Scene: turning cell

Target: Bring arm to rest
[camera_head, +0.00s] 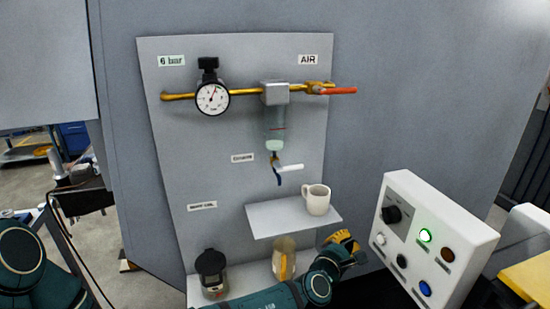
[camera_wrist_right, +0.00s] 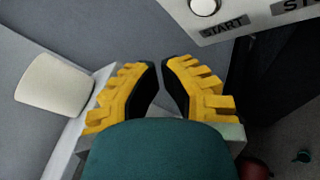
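My right arm reaches in from the bottom of the head view. Its yellow-fingered gripper (camera_head: 343,243) is right of and below the small shelf, left of the control box. In the right wrist view the gripper (camera_wrist_right: 162,66) is empty, with a narrow gap between the fingertips. It touches nothing that I can see. A teal link of my left arm shows at the lower left of the head view. My left gripper is outside the picture.
A cream mug (camera_head: 317,200) stands on the shelf (camera_head: 275,221); it also shows in the wrist view (camera_wrist_right: 55,85). A gauge (camera_head: 212,98), filter bowl (camera_head: 275,128) and red-handled valve (camera_head: 338,91) are on the panel. A control box (camera_head: 437,240) stands right.

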